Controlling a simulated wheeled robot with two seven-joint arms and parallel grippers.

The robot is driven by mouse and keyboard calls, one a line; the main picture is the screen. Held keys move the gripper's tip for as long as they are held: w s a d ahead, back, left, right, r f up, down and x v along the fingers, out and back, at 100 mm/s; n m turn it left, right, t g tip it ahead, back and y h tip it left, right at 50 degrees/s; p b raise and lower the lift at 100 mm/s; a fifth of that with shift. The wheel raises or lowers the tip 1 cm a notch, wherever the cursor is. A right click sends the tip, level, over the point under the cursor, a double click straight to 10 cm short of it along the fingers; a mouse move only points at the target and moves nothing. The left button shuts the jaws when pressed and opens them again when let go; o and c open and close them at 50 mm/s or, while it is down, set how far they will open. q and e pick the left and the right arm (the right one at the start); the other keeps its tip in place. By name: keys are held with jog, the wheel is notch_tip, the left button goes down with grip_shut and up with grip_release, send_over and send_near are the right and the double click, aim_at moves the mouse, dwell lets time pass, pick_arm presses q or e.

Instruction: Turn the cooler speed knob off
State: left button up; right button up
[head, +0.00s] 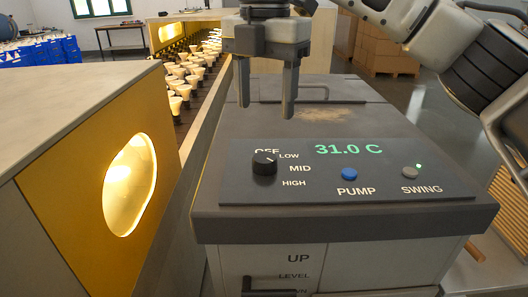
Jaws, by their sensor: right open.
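The cooler (345,230) stands in front of me with a sloped dark control panel. Its black speed knob (264,163) sits at the panel's left, among the labels OFF, LOW, MID and HIGH. A small light mark shows on the knob, but I cannot tell for sure which label it points to. My right gripper (266,100) is open and empty, its two fingers pointing down above the cooler top, over and behind the knob and apart from it. The display (348,149) reads 31.0 C. My left gripper is out of view.
A yellow-sided lit cabinet (75,190) stands close on the left. Rows of bulbs (185,80) run behind it. Cardboard boxes (385,55) stand at the back.

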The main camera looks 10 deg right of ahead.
aim_at(264, 157)
notch_tip(264, 157, down, 10)
jog(key=shift+w+r+p, duration=0.1)
jog(key=shift+r+p, duration=0.1)
jog(key=shift+p, duration=0.15)
jog(key=c, duration=1)
